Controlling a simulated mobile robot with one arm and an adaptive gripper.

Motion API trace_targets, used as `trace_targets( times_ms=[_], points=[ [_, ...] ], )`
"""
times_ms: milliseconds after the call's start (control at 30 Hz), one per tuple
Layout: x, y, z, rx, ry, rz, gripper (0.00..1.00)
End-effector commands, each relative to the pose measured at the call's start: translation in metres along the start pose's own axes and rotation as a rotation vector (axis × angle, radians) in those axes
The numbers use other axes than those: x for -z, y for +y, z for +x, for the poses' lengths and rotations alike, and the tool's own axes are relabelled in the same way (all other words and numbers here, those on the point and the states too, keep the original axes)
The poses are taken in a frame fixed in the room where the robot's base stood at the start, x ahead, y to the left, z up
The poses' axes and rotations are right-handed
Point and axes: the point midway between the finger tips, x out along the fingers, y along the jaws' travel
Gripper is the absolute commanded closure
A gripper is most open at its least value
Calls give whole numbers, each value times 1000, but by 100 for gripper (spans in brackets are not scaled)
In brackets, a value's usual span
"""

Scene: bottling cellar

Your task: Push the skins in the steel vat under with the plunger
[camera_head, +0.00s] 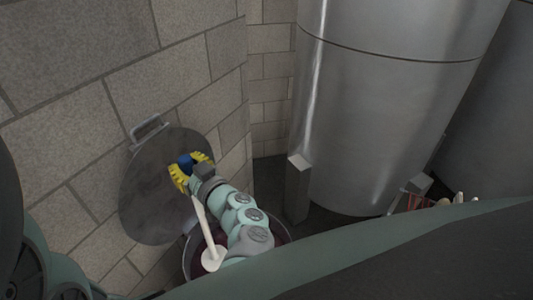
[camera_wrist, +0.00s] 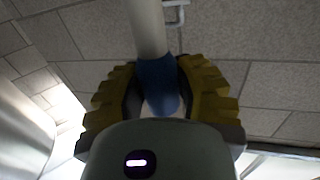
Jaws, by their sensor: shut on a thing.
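My gripper (camera_head: 190,172) is shut on the blue grip of the plunger (camera_head: 205,228). In the wrist view, my yellow-padded fingers (camera_wrist: 160,100) close around the blue grip (camera_wrist: 157,82), with the pale shaft above it. In the head view the shaft slants down to a white disc inside the mouth of the steel vat (camera_head: 185,262). Dark red skins (camera_head: 197,269) show beside the disc. I cannot tell whether the disc touches or presses them. My arm and green body parts hide much of the vat.
A round grey lid (camera_head: 150,205) with a handle leans on the block wall (camera_head: 75,130) behind the vat. A tall steel tank (camera_head: 390,110) stands to the right on legs. Red and pale items (camera_head: 415,202) show partly at the lower right.

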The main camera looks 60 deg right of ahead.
Motion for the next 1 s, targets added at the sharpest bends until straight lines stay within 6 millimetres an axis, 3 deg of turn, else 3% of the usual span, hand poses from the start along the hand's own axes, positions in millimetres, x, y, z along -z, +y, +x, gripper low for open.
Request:
trace_targets(
  times_ms=[33,433,1000],
  points=[
    [13,-1,1,3,3,0,100],
    [53,-1,0,3,1,-1,100],
    [55,0,0,1,3,-1,100]
  ],
)
